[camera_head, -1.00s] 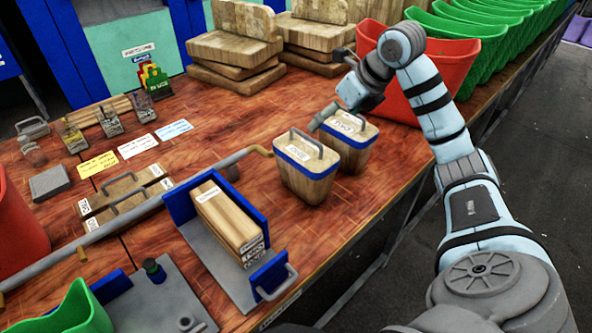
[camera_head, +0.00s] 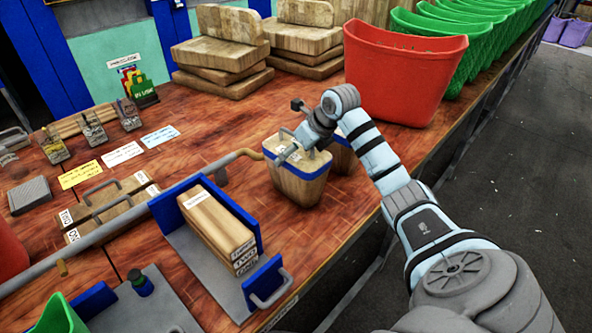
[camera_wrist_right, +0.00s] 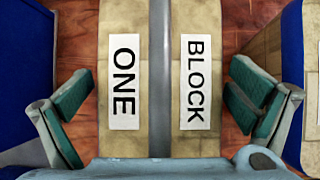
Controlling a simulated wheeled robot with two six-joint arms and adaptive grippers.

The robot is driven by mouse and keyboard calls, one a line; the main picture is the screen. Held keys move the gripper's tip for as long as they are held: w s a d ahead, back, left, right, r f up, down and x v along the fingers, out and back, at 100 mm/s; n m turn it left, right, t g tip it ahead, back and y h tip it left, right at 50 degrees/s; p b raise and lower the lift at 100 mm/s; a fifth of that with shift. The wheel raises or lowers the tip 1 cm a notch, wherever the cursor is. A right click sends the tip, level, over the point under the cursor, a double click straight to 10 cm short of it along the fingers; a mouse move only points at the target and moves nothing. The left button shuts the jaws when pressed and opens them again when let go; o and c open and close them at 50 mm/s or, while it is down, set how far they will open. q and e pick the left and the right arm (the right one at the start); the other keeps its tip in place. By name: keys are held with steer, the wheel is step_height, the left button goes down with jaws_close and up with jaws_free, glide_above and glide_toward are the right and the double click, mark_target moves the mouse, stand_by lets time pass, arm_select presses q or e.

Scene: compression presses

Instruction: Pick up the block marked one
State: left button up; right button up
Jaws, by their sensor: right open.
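The block marked one (camera_head: 298,187) is a tapered wooden block with a blue band and a grey top handle, standing upright on the wooden table. In the right wrist view its top (camera_wrist_right: 112,143) shows the labels "ONE" and "BLOCK" on either side of the handle (camera_wrist_right: 160,70). My right gripper (camera_head: 290,143) is over this block and hides part of its top. In the right wrist view its open fingers (camera_wrist_right: 160,92) appear on either side of the block top, with gaps to it. My left gripper is not in view.
A second, similar block (camera_head: 343,157) stands close behind, partly hidden by my arm. A red bin (camera_head: 405,75) stands behind.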

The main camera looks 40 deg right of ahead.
steer(key=shift+w, duration=0.1)
steer(key=c, duration=1.8)
step_height(320, 180, up, 20)
steer(key=p, duration=0.4)
